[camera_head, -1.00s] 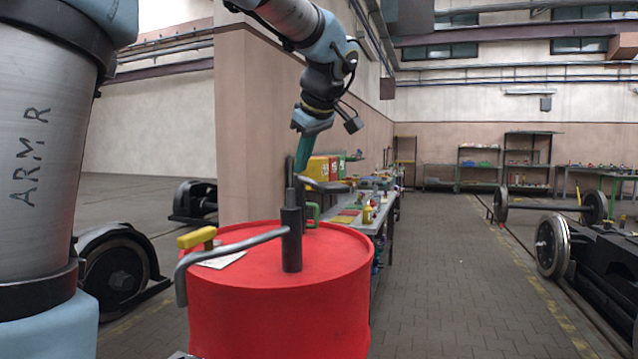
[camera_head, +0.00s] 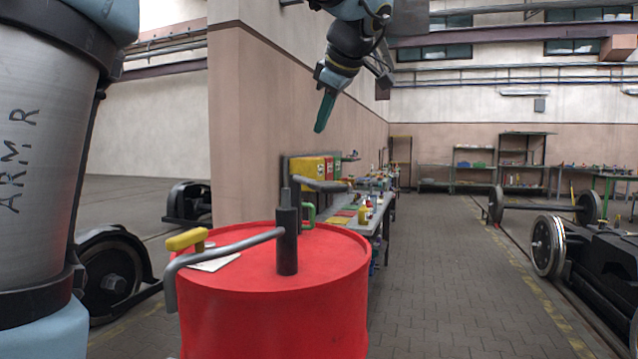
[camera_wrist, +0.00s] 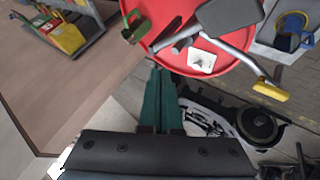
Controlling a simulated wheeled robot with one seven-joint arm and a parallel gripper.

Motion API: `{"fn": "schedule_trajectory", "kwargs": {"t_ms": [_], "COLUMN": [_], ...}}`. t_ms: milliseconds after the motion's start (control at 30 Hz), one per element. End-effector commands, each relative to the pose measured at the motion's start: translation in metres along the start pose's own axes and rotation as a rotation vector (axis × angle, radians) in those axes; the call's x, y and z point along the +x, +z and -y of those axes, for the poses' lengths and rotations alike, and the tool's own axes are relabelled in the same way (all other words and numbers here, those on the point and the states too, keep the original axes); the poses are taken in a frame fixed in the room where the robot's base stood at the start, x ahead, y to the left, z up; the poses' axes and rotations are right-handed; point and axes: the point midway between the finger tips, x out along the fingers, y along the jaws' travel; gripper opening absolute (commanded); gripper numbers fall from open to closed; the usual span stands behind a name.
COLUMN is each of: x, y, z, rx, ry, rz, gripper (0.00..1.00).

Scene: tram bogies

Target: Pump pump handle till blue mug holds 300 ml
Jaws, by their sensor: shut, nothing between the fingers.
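My gripper (camera_head: 321,128) has teal fingers, shut and empty, pointing down above and apart from the drum; they also show in the wrist view (camera_wrist: 158,75). A dark pump post (camera_head: 288,240) stands upright on the red drum (camera_head: 275,310). A grey bent pipe (camera_head: 230,248) runs left from the post and turns down. A blue mug-like thing (camera_wrist: 283,41) shows at the wrist view's upper right; its contents cannot be read. It is hidden in the head view.
A yellow grip (camera_head: 187,239) is by the pipe's bend. A cluttered workbench (camera_head: 368,225) runs behind. Wheelsets (camera_head: 548,246) stand right; the floor between is clear.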

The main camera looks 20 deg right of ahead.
Motion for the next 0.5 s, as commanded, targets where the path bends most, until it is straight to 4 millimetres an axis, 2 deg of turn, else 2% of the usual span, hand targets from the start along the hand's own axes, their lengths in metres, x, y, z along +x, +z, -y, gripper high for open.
{"fn": "schedule_trajectory", "kwargs": {"t_ms": [500], "x": [0.049], "y": [0.036], "z": [0.036], "rx": [0.001], "ry": [0.0], "rz": [0.0], "gripper": [0.0]}}
